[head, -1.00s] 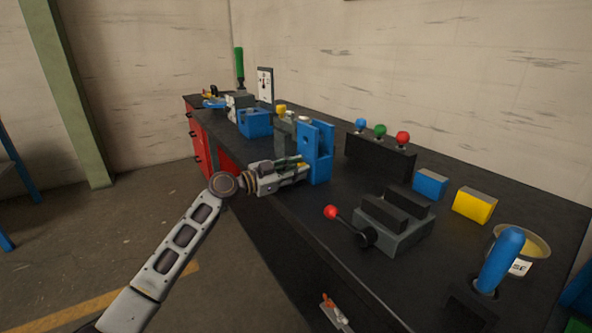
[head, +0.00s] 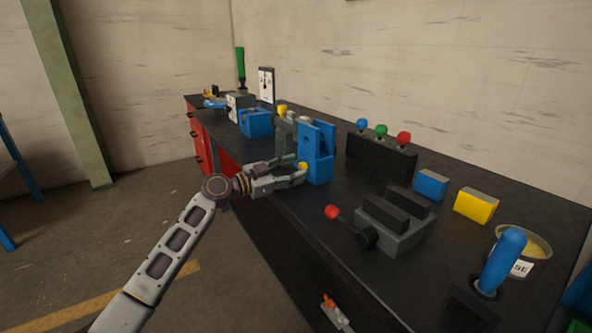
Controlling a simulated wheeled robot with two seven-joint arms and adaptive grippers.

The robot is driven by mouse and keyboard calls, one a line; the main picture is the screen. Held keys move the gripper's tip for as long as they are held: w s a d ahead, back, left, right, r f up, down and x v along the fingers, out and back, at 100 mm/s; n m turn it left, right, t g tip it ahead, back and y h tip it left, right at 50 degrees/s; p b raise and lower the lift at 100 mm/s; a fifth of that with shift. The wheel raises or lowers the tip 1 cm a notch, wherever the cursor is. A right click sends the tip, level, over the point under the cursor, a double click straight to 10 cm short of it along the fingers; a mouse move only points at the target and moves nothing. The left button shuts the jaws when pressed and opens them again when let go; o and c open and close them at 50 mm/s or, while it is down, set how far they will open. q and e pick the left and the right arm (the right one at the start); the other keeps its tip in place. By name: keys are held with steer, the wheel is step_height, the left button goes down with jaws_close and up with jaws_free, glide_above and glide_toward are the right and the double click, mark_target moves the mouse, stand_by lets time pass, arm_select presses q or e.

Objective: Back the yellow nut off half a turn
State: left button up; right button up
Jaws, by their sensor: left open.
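The yellow nut (head: 303,166) shows as a small yellow spot on the left side of an upright blue bracket (head: 318,155) on the bench. My left gripper (head: 299,171) reaches in from the left at the bracket, its fingers apart on either side of the nut. The fingers partly hide the nut, and I cannot tell whether they touch it.
The dark bench (head: 300,206) runs back along the wall. A grey vice (head: 395,228) with a red-knobbed handle stands nearer. A panel with blue, green and red knobs (head: 380,155), blue and yellow blocks (head: 474,205), and a blue-handled lever (head: 502,260) stand to the right.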

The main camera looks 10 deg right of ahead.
arm_select(q)
steer(key=v, duration=1)
steer(key=shift+a, duration=0.15)
stand_by(0.4)
